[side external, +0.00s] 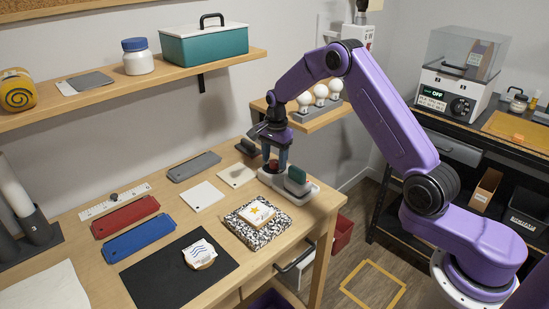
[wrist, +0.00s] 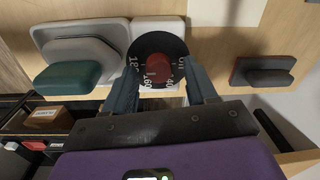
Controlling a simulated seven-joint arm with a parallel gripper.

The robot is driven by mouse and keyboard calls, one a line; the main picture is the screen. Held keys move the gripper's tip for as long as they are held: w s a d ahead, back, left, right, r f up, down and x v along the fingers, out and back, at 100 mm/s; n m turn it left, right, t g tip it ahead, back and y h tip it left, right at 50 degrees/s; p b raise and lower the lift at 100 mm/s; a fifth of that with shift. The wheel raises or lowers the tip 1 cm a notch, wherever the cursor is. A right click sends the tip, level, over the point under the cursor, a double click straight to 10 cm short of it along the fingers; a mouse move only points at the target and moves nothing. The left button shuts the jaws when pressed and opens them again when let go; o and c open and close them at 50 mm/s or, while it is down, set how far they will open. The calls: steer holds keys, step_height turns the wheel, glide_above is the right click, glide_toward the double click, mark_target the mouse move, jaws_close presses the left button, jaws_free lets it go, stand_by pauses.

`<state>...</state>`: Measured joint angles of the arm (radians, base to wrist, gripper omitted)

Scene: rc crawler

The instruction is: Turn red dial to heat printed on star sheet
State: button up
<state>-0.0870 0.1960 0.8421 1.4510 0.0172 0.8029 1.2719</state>
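The red dial (wrist: 158,68) sits on a black disc (wrist: 150,46) with white numbers, including what look like 180, 160 and 40. In the wrist view my gripper (wrist: 161,72) straddles the dial with its fingers apart, and a gap shows on each side. In the side view my gripper (side external: 276,156) points down over the dial (side external: 274,164) at the table's back right. The star sheet (side external: 250,218), white with a yellow star, lies on a black-and-white speckled pad (side external: 267,235). Any heat value printed on it is too small to read.
A green-handled grey press (side external: 297,181) stands close beside the dial; its green handle (wrist: 68,76) shows in the wrist view. A dark block with red (wrist: 262,71) is on the other side. A black mat (side external: 160,280) carries a wavy-line sheet (side external: 199,252). Red and blue bars lie left.

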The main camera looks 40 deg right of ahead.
mark_target(276, 162)
step_height(276, 162, up, 17)
steer(key=shift+s+r, duration=0.15)
steer(key=shift+s, duration=0.25)
stand_by(0.4)
stand_by(0.3)
steer(key=s+a+n, duration=1.3)
steer(key=s, duration=0.3)
steer(key=s+d+f+n, duration=0.2)
steer(key=s+n, duration=0.5)
steer(key=s, duration=0.6)
steer(key=s+d+f+n, duration=0.2)
steer(key=s+n, duration=0.6)
steer(key=s, duration=0.5)
steer(key=shift+s+n, duration=0.15)
steer(key=shift+n, duration=0.15)
